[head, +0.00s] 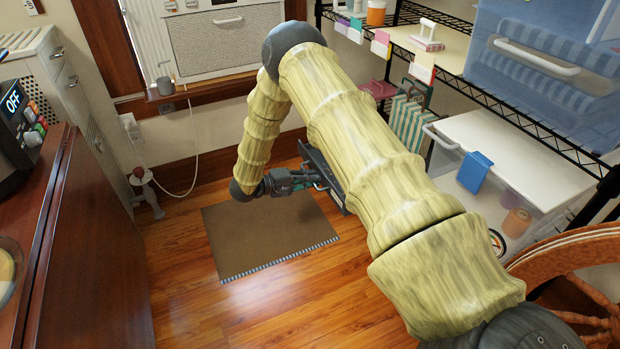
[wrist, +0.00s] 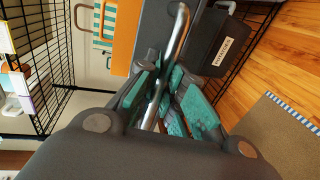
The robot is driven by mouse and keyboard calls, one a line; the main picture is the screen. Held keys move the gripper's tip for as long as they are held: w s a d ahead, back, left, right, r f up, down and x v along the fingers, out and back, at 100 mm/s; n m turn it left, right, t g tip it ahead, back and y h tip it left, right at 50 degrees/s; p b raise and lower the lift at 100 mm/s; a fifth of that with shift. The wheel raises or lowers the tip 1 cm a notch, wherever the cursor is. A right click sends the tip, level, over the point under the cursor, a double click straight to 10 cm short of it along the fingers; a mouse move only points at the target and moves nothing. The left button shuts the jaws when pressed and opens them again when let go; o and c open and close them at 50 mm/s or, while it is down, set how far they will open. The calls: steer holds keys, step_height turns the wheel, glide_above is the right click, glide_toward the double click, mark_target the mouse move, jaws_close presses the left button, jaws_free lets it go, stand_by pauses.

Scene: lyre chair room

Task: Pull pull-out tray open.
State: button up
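The pull-out tray appears to be the dark grey unit (head: 338,199) low on the rack, partly hidden behind my arm in the head view. Its grey face also shows in the wrist view (wrist: 152,32). A shiny metal bar handle (wrist: 181,38) stands out from it and runs down between my teal fingers. My gripper (head: 303,182) is at the tray's front, low above the floor mat. In the wrist view my gripper (wrist: 166,82) has its fingers close in on both sides of the bar and looks shut on it. The exact contact is partly hidden by the fingers.
A brown mat (head: 268,237) lies on the wood floor below my gripper. A black wire rack (head: 455,80) with bins stands at the right. A wooden cabinet (head: 95,260) is at the left. A small red and white object (head: 146,190) stands by the wall.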

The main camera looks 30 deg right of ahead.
steer(key=shift+o, duration=0.4)
steer(key=shift+a, duration=0.15)
steer(key=v, duration=1.1)
steer(key=shift+a, duration=0.35)
steer(key=shift+w, duration=0.1)
